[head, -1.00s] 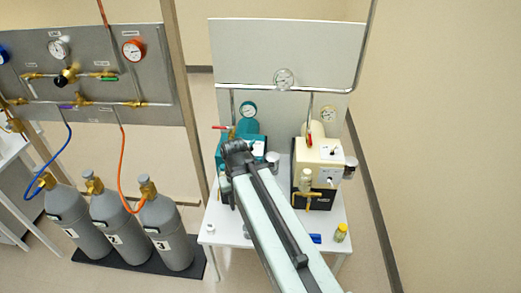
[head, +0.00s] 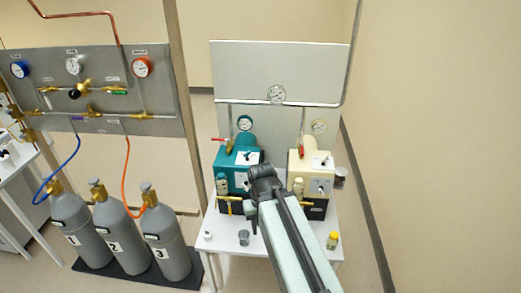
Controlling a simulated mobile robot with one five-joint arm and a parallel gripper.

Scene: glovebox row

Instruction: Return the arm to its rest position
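My arm (head: 292,245) reaches up from the bottom right of the head view over the white table. Its dark far end (head: 264,180) stands in front of the gap between the teal pump and the cream pump. No gripper fingers show, so I cannot see whether they hold anything. The arm hides part of the table and the lower inner sides of both pumps.
The teal pump (head: 234,165) and cream pump (head: 312,165) stand on the white table (head: 222,232). A grey cup (head: 244,238) and a yellow-capped jar (head: 333,240) are near its front. Several grey cylinders (head: 168,250) stand left, below a gas panel (head: 110,95).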

